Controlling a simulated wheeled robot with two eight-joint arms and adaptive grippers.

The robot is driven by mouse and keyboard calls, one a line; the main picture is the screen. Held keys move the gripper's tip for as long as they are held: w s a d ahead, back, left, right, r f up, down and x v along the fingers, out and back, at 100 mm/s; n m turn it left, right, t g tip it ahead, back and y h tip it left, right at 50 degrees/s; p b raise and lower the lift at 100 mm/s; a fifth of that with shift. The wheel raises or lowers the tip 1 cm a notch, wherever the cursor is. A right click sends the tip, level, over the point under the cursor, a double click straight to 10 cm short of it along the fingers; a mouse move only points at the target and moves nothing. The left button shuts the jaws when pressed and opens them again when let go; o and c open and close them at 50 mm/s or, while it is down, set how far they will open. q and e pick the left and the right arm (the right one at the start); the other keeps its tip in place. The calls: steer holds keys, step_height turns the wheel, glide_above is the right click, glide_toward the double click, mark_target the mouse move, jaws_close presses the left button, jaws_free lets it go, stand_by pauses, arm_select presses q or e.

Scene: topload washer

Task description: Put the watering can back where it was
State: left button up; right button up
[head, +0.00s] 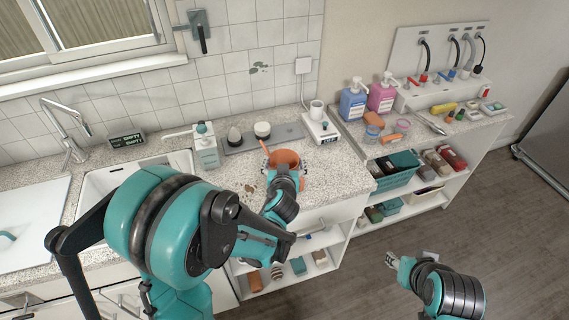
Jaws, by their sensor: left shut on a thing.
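A terracotta-orange watering can (285,157) is at the granite counter (325,165), right of the sink, with a thin spout pointing up and left. My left gripper (283,168) is at its near side and shut on it. My gripper and wrist hide its lower part, so I cannot tell whether it touches the counter. My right gripper (391,261) is low over the floor at the right, away from everything; its finger opening is too small to judge.
A sink (110,177) is at left. Blue (353,101) and pink (382,96) bottles stand at right.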

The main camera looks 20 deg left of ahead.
arm_select(q)
steer(key=shift+f, duration=0.1)
steer(key=o, duration=1.2)
steer(key=shift+c, duration=0.2)
steer(key=shift+s+r, duration=0.1)
steer(key=shift+r, duration=0.1)
steer(key=s+r+m+g+h+p, duration=0.1)
steer(key=s+r+g, duration=0.2)
steer(key=s, duration=0.9)
steer(key=s+r+m+g+h+p, duration=0.1)
steer(key=s+r+g+h+p, duration=0.1)
steer(key=s, duration=1.1)
steer(key=shift+a+r+m+g, duration=0.15)
steer(key=shift+r+m+g, duration=0.3)
steer(key=shift+g, duration=0.15)
